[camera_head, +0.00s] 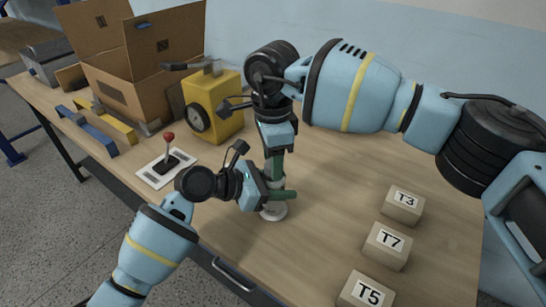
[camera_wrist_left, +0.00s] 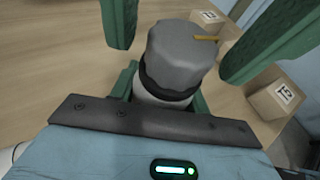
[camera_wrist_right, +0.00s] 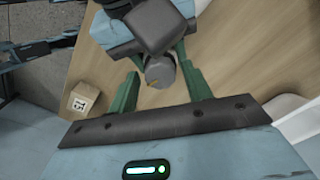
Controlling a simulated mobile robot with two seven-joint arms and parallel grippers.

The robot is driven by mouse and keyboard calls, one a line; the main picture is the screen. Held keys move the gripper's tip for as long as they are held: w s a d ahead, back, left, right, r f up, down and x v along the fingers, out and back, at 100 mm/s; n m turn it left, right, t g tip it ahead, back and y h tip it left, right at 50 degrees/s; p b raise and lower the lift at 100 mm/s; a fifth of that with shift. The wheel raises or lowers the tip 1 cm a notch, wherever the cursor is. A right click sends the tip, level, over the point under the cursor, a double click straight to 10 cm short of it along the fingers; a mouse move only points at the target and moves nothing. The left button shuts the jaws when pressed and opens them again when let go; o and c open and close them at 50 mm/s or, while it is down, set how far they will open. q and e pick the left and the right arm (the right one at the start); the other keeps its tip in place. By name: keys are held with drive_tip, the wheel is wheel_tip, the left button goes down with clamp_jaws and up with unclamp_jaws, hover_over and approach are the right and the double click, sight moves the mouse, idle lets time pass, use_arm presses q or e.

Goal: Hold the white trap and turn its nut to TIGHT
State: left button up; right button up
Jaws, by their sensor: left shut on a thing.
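The white trap (camera_head: 273,213) stands upright on the table near its front edge; its white body also shows in the left wrist view (camera_wrist_left: 157,97). Its grey nut (camera_wrist_left: 183,53) sits on top above a black ring, with a yellow pointer (camera_wrist_left: 205,38). My left gripper (camera_head: 280,194) comes in level and is shut on the trap's body below the nut. My right gripper (camera_head: 275,167) points down from above. Its green fingers stand apart on both sides of the nut (camera_wrist_right: 160,71), with gaps showing. No TIGHT mark is readable.
Blocks T3 (camera_head: 402,206), T7 (camera_head: 387,246) and T5 (camera_head: 366,291) stand at the right. A yellow box with a dial (camera_head: 214,108), a red-knobbed lever (camera_head: 168,155) and an open carton (camera_head: 120,75) are at the left. The table between trap and blocks is clear.

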drive_tip(key=shift+o, duration=0.4)
wheel_tip(320, 180, up, 12)
idle(0.4)
use_arm(q)
drive_tip(key=o, duration=1.1)
drive_tip(key=shift+o, duration=0.2)
drive_tip(key=v, duration=1.2)
drive_tip(key=shift+s+f, duration=0.1)
drive_tip(key=shift+f, duration=0.05)
use_arm(e)
drive_tip(key=shift+f, duration=0.1)
